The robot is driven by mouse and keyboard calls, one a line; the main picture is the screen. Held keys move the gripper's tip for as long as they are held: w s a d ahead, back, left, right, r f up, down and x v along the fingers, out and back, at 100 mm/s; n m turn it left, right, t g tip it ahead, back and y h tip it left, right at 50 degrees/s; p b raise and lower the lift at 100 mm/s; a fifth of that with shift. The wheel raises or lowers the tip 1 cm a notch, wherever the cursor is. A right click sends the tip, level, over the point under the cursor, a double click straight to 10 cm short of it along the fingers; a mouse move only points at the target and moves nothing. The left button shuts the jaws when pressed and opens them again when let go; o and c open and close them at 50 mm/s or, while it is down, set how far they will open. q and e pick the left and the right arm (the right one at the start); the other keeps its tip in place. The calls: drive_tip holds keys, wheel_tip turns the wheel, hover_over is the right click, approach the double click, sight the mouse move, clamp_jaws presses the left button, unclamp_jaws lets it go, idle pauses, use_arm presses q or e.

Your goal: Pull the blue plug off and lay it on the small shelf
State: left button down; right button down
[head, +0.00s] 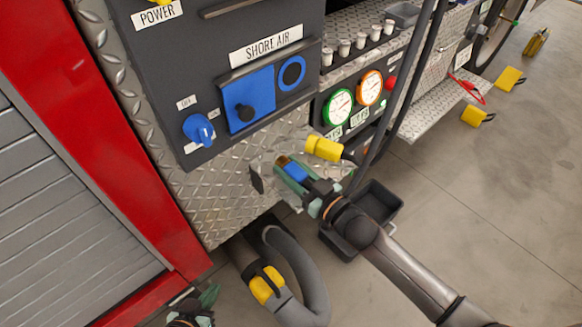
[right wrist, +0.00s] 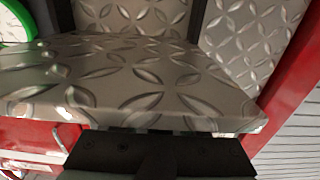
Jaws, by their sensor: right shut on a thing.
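The blue plug (head: 295,171), with a brass-coloured end, is between the fingers of my right gripper (head: 292,170), which is shut on it. The plug is in front of or over the small diamond-plate shelf (head: 265,160) below the dark panel; I cannot tell whether it touches it. The shelf (right wrist: 130,85) fills much of the right wrist view, where a black part covers the bottom and the plug is not visible. My left gripper (head: 195,300) is low at the bottom left, partly cut off; its opening is unclear.
A yellow cylindrical piece (head: 323,148) is beside the right gripper. The SHORE AIR panel (head: 215,65) has a blue square cover and a blue knob. Dark hoses hang at the right, a dark bin (head: 380,200) is below, and a thick grey hose (head: 305,265) curves underneath.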

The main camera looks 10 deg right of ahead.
use_arm(q)
drive_tip(key=shift+a, duration=0.15)
use_arm(e)
drive_tip(key=shift+c, duration=1.9)
unclamp_jaws()
drive_tip(key=shift+s+d+f, duration=0.1)
use_arm(q)
drive_tip(key=shift+s+a+r+p, duration=0.1)
drive_tip(key=shift+a+p, duration=0.15)
drive_tip(key=shift+p, duration=0.15)
use_arm(e)
drive_tip(key=v, duration=1.2)
use_arm(q)
wheel_tip(320, 180, up, 8)
drive_tip(key=s+a+p, duration=0.1)
drive_tip(key=a+p, duration=0.1)
drive_tip(key=p, duration=0.7)
drive_tip(key=shift+f+n+y, duration=0.25)
drive_tip(key=shift+n+y, duration=0.05)
drive_tip(key=shift+y, duration=0.1)
use_arm(e)
drive_tip(key=s+d+f+m+g+h, duration=0.3)
drive_tip(key=s+f+h, duration=0.4)
drive_tip(key=s, duration=0.4)
drive_tip(key=m+g, duration=0.1)
drive_tip(key=g, duration=0.1)
drive_tip(key=shift+s+d+m+g+h, duration=0.2)
drive_tip(key=shift+s+m+g+h, duration=0.2)
